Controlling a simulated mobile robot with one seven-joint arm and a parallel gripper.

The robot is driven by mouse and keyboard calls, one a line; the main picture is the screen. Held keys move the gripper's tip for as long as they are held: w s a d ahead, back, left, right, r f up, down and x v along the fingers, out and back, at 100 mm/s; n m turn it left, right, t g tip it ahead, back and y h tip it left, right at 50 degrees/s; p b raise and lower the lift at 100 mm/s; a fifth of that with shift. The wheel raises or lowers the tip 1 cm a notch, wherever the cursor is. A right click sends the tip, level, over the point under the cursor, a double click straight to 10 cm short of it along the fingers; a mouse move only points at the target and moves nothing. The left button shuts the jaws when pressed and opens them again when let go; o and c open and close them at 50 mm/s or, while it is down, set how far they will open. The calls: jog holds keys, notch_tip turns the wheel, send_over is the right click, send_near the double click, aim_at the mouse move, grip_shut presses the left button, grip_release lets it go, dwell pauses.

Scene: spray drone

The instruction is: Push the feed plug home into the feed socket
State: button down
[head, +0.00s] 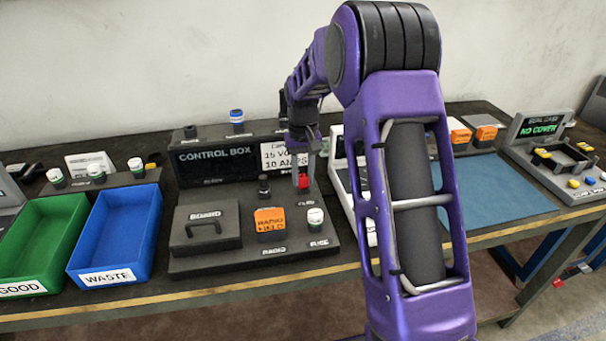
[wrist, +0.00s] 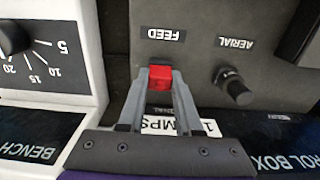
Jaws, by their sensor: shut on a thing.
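The feed plug is a small red block (wrist: 160,78), held between the fingertips of my gripper (wrist: 160,84) in the wrist view. It also shows red in the head view (head: 304,183), under my gripper (head: 301,172) at the right of the control box (head: 215,166). The plug is right beside the FEED label (wrist: 166,35) on the box's grey deck. The feed socket is hidden by the plug and fingers. I cannot tell how deep the plug sits, or whether it touches the socket.
A black AERIAL knob (wrist: 234,86) stands on the deck near my gripper. A white bench unit (wrist: 62,70) with a dial borders the box. In the head view, an orange block (head: 269,219) and a white-capped part (head: 315,217) stand in front of the plug.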

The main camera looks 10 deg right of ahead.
aim_at(303, 176)
jog(key=shift+f, duration=0.3)
jog(key=c, duration=0.5)
grip_release()
notch_tip(303, 176, up, 18)
jog(key=shift+f+p, duration=0.25)
jog(key=shift+p, duration=0.75)
